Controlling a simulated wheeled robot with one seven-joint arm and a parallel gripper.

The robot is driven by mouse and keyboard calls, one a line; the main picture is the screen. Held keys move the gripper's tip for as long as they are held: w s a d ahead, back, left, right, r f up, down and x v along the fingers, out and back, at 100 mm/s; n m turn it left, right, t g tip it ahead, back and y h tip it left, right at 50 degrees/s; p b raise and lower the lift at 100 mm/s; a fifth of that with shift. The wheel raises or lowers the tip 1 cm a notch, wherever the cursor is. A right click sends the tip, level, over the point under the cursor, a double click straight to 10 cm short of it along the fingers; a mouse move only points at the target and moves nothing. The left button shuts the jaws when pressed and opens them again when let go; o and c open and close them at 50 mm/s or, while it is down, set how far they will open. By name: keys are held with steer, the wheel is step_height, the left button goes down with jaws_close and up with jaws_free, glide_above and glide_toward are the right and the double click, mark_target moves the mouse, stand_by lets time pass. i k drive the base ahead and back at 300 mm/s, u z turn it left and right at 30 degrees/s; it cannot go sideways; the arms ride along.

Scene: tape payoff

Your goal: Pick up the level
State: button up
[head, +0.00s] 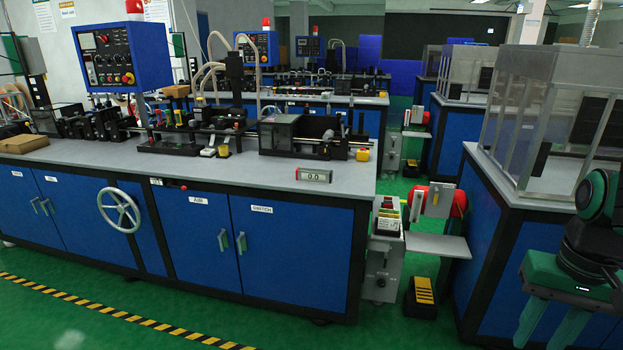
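The level (314,175) is a small box with a red-edged grey face that reads 0.0. It stands on the grey top of the blue workbench (235,176), near the front edge and towards the right end. My gripper (545,332) is at the lower right of the head view, over the green floor beside the right-hand bench and far from the level. Its green fingers point down and stand apart, with nothing seen between them. The lowest fingertips are close to the bottom edge of the picture.
Black tape machinery (305,137) stands behind the level. A blue control box (122,55) rises at the left. A side unit with a grey shelf (437,245) and a yellow pedal (420,298) stands by the bench's right end. A clear-walled enclosure (500,120) tops the right bench. Floor in front is clear.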

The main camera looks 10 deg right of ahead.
mark_target(301, 174)
steer(key=z, duration=0.45)
steer(key=i, duration=1.95)
steer(key=z, duration=0.05)
